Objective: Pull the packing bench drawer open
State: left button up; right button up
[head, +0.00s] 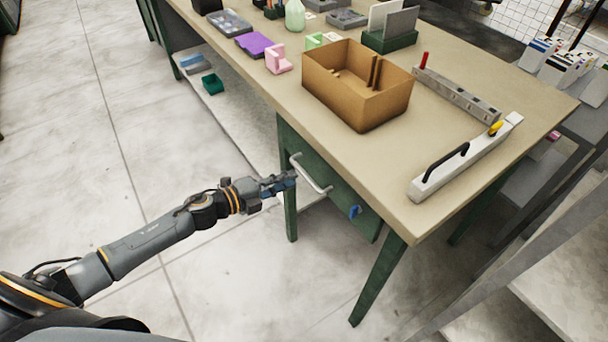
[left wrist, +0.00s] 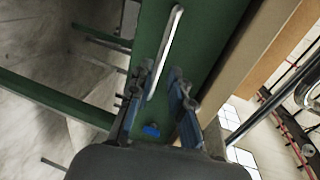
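The packing bench (head: 388,202) has a green drawer (head: 335,185) under its top, with a pale bar handle (head: 312,176) on its front. The drawer front looks flush with the bench frame. My left gripper (head: 290,180) is at the handle's left part, in front of the drawer. In the left wrist view, my left gripper (left wrist: 162,72) has its blue fingers apart. The handle (left wrist: 168,45) runs up between the fingertips, closer to the left finger. I cannot tell whether they touch it. My right gripper is not in view.
A blue key-like piece (head: 355,212) sticks out of the drawer front, right of the handle. A cardboard box (head: 350,105), a white bar sealer (head: 465,160) and a grey strip (head: 455,92) stand on the bench top. The floor (head: 200,270) before the drawer is clear.

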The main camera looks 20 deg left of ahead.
aim_at(304, 173)
pick_arm(q)
jog(key=x, duration=0.5)
jog(key=shift+w+d+b, duration=0.2)
jog(key=shift+w+b, duration=0.1)
jog(key=shift+b, duration=0.05)
jog(key=shift+c, duration=0.2)
grip_shut()
